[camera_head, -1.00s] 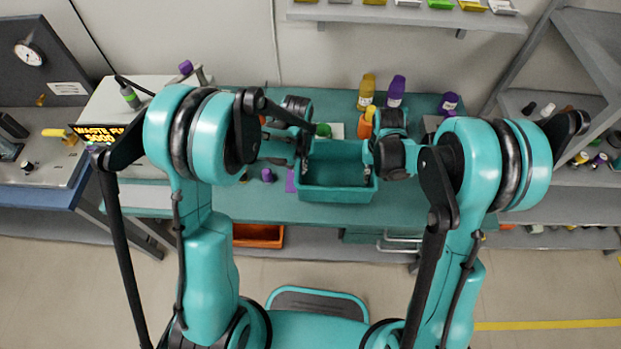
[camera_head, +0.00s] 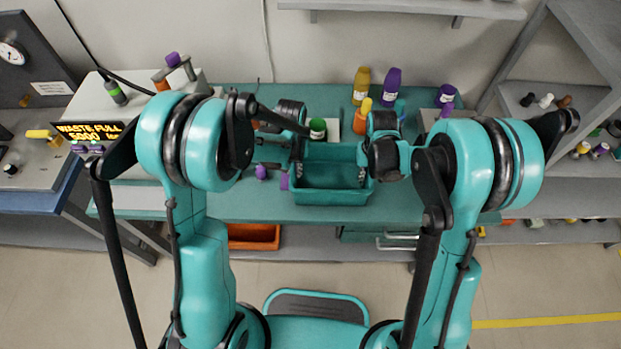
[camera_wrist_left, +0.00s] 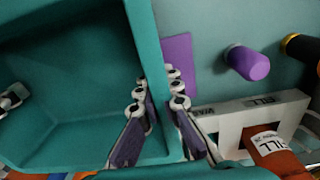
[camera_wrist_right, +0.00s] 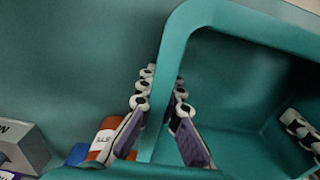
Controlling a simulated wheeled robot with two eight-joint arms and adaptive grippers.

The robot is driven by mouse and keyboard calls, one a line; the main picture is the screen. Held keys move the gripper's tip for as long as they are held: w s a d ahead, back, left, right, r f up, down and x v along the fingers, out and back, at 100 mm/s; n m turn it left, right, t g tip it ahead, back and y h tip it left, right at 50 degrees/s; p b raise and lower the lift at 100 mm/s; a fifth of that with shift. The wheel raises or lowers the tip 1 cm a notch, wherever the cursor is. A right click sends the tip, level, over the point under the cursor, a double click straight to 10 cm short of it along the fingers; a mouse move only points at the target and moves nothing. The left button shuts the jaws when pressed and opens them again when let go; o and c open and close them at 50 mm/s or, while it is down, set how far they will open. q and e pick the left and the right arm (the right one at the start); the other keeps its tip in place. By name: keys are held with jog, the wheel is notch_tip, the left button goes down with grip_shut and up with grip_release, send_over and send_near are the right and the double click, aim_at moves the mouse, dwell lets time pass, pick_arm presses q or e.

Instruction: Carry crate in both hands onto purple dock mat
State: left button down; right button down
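The teal open-topped crate (camera_head: 332,197) is upright at the bench front and looks empty inside. My left gripper (camera_head: 299,168) has its fingers on both sides of one crate wall; in the left wrist view the gripper (camera_wrist_left: 159,95) pinches that wall. My right gripper (camera_head: 363,174) does the same on the opposite wall, clear in the right wrist view (camera_wrist_right: 160,95). The purple mat (camera_wrist_left: 178,62) shows as a strip beside the crate's left wall, also in the head view (camera_head: 284,181). Whether the crate is raised or resting, I cannot tell.
A small purple-topped object (camera_head: 261,172) stands left of the mat. A green-capped jar (camera_head: 317,128) is behind the crate, with yellow (camera_head: 361,85) and purple (camera_head: 391,87) bottles behind right. The teal bench (camera_head: 430,200) is clear at the front right.

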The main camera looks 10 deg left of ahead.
pick_arm(q)
jog(key=c, duration=2.2)
grip_release()
jog(key=shift+f, duration=0.4)
pick_arm(e)
jog(key=c, duration=2.2)
grip_release()
jog(key=shift+f, duration=0.4)
pick_arm(q)
jog(key=o, duration=0.5)
jog(key=shift+r, duration=0.15)
pick_arm(e)
jog(key=o, duration=0.5)
jog(key=shift+r, duration=0.15)
pick_arm(q)
jog(key=shift+r, duration=0.15)
notch_tip(320, 180, up, 12)
jog(key=shift+f, duration=0.2)
pick_arm(e)
jog(key=shift+r, duration=0.15)
notch_tip(320, 180, up, 12)
jog(key=shift+f, duration=0.1)
pick_arm(q)
jog(key=shift+a, duration=0.1)
